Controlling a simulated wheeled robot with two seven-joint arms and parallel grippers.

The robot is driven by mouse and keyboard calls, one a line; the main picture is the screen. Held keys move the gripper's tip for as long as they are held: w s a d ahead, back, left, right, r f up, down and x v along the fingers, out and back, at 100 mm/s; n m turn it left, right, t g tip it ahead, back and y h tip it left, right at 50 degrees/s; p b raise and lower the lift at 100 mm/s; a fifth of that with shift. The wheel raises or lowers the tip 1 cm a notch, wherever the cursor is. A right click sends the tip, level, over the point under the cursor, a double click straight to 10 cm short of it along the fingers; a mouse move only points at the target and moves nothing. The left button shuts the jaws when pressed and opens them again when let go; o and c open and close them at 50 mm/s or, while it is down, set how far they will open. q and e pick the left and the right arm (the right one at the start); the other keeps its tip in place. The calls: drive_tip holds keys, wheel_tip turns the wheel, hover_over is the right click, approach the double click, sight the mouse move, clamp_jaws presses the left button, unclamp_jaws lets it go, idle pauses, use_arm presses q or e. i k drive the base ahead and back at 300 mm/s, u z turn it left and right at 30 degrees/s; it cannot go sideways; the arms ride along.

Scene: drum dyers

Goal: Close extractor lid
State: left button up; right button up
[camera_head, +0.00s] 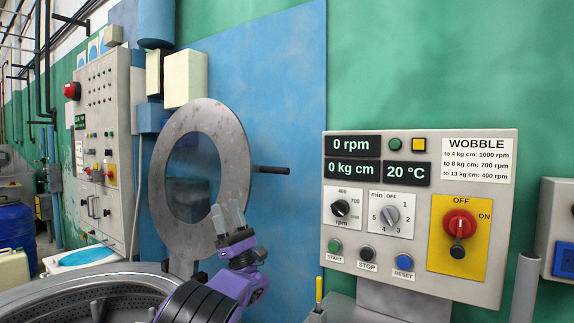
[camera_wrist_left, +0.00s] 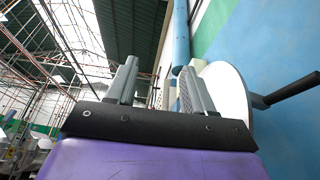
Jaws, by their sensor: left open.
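The extractor lid (camera_head: 172,128) is a round grey metal ring with a glass window, standing upright and open above the back of the drum. A black handle (camera_head: 271,170) sticks out from its right side. My left gripper (camera_head: 228,215) is open and empty, pointing up in front of the lid's lower right edge and below the handle. In the left wrist view the two fingers (camera_wrist_left: 158,85) stand apart, with the lid (camera_wrist_left: 228,92) and its handle (camera_wrist_left: 292,90) to their right. Whether a finger touches the lid cannot be told. My right gripper is not in view.
The round extractor drum (camera_head: 85,290) with a perforated inside lies at the lower left. A control panel (camera_head: 420,210) with displays, knobs and a red switch stands at the right. Another panel (camera_head: 103,140) and a blue barrel (camera_head: 15,235) are at the left.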

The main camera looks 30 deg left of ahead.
sight(188, 244)
drive_tip(key=i, duration=1)
